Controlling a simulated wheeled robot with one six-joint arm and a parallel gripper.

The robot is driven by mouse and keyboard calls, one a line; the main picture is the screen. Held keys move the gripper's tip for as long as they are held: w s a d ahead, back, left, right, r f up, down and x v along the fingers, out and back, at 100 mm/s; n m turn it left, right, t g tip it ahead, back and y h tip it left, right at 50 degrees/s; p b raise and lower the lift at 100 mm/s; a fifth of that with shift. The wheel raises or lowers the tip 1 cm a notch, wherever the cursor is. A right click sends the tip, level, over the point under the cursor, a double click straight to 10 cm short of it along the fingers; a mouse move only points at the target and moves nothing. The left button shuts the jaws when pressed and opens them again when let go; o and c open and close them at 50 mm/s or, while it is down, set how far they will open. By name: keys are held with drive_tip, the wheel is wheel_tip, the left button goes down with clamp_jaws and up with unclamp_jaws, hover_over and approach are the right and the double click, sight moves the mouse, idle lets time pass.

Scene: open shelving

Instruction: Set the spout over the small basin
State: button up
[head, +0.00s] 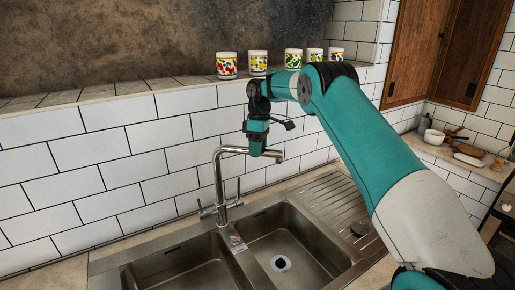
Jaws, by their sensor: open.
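The metal faucet (218,185) rises behind the sink, between two basins. Its spout (235,149) runs level to the right, with its end over the back of the right basin (300,238). The left basin (175,262) is cut off by the bottom edge, so I cannot tell for sure which basin is the small one. My gripper (257,152) is open and points down at the outer half of the spout. It overlaps the spout in the picture; whether it touches the spout is unclear.
A ribbed drainboard (335,208) lies right of the basins. Several patterned cups, one being a red-patterned cup (227,66), stand on the ledge behind. The white tiled wall (110,165) is close behind the faucet. Small kitchenware sits on the right counter (470,170).

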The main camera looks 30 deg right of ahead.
drive_tip(key=r+p, duration=0.3)
drive_tip(key=p, duration=0.2)
drive_tip(key=r+p, duration=0.2)
drive_tip(key=shift+w+d+r, duration=0.3)
drive_tip(key=shift+d, duration=0.05)
drive_tip(key=shift+w+d+r+p, duration=0.1)
drive_tip(key=shift+r+p, duration=0.2)
drive_tip(key=shift+r, duration=0.15)
drive_tip(key=shift+w+d+r+p, duration=0.1)
drive_tip(key=shift+r+p, duration=0.15)
drive_tip(key=shift+r, duration=0.15)
